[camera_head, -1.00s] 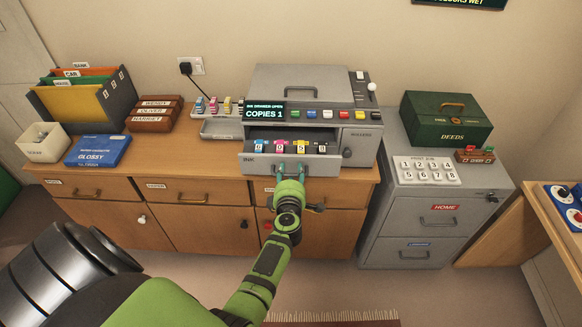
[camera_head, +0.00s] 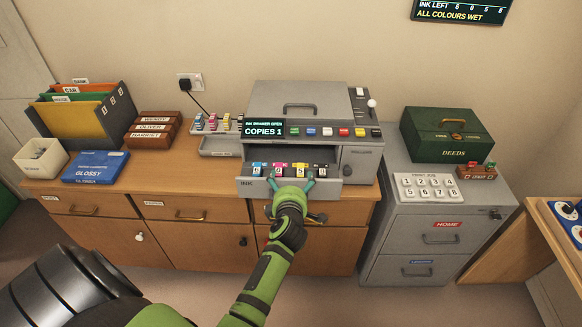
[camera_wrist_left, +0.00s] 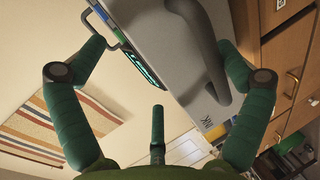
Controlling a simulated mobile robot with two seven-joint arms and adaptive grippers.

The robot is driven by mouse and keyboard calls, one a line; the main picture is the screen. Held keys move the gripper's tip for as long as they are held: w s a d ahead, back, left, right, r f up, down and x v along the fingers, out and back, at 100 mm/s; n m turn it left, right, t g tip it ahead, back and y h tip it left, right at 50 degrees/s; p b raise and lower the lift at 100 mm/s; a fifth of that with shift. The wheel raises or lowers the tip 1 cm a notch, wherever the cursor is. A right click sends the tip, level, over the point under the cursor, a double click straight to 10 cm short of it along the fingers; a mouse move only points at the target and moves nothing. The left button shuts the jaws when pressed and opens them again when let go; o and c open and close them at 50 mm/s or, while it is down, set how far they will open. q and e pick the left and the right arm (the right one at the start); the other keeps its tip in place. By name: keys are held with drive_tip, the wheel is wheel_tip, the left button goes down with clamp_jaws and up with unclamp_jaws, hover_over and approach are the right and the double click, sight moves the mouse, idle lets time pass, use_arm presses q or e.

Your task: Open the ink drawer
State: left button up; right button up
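The grey copier (camera_head: 330,108) stands on the wooden cabinet. Its ink drawer (camera_head: 345,188) is pulled out at the front, with several coloured ink cartridges (camera_head: 279,169) inside. The copier's display (camera_head: 263,129) reads "INK DRAWER OPEN" and "COPIES 1". My left gripper (camera_head: 292,184) is at the drawer front, fingers spread apart. In the left wrist view my left gripper (camera_wrist_left: 158,85) is open, one finger on each side of the grey drawer handle (camera_wrist_left: 208,45), which it does not grip. My right gripper is not in view.
A grey filing cabinet (camera_head: 400,240) with a green DEEDS box (camera_head: 445,132) stands to the right.

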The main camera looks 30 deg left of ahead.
use_arm(q)
drive_tip(key=shift+w+a+r, duration=0.1)
drive_tip(key=shift+w+r, duration=0.1)
drive_tip(key=shift+r, duration=0.35)
drive_tip(key=shift+s+d+r, duration=0.3)
drive_tip(key=shift+s, duration=0.15)
drive_tip(key=c, duration=0.4)
drive_tip(key=shift+s+d+r+p, duration=0.15)
drive_tip(key=shift+s+p, duration=0.1)
drive_tip(key=shift+p, duration=0.2)
drive_tip(key=shift+c, duration=0.6)
drive_tip(key=shift+s, duration=0.1)
drive_tip(key=shift+c, duration=0.3)
drive_tip(key=shift+s+d+p, duration=0.3)
drive_tip(key=shift+s+p, duration=0.1)
drive_tip(key=shift+p, duration=0.1)
drive_tip(key=s+d+p, duration=0.2)
drive_tip(key=s+d, duration=0.1)
drive_tip(key=s, duration=0.2)
drive_tip(key=shift+s+d+r, duration=0.15)
drive_tip(key=shift+s+r, duration=0.2)
drive_tip(key=shift+s, duration=0.05)
